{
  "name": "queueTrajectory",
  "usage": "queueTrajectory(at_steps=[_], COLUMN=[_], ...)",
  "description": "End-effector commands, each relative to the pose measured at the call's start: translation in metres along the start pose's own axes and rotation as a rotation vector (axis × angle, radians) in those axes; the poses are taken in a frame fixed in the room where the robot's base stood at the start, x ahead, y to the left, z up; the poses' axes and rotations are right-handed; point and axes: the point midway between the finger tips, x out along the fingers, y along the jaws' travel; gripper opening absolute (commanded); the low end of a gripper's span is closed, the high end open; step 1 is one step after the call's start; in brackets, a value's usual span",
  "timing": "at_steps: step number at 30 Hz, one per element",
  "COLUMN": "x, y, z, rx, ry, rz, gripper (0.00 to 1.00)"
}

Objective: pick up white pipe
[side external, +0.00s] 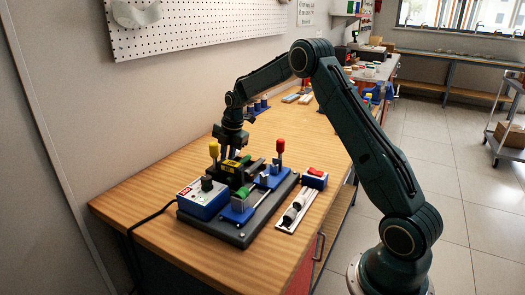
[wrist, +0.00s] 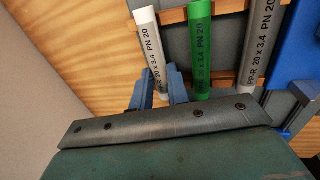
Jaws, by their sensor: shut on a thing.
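The white pipe (wrist: 150,42), printed with dark lettering, shows at the upper middle of the wrist view. The blue fingers of my gripper (wrist: 159,75) stand on either side of it and are shut on it. In the side view my gripper (side external: 232,150) points down behind the workbench fixture, and the pipe cannot be made out there.
A green pipe (wrist: 201,45) and a grey pipe (wrist: 254,40) lie just right of the white one. Bare benchtop (side external: 150,210) shows at left.

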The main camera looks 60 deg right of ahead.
Motion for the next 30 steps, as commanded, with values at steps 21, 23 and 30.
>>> queueTrajectory(at_steps=[21,23,30], x=[-0.114,-0.128,-0.169], y=[0.027,0.03,0.039], z=[0.001,0.001,0.001], rx=[0.001,-0.001,-0.001], ry=[-0.003,-0.002,-0.001], rz=[0.006,0.006,0.002], gripper=[0.0,0.0,0.0])
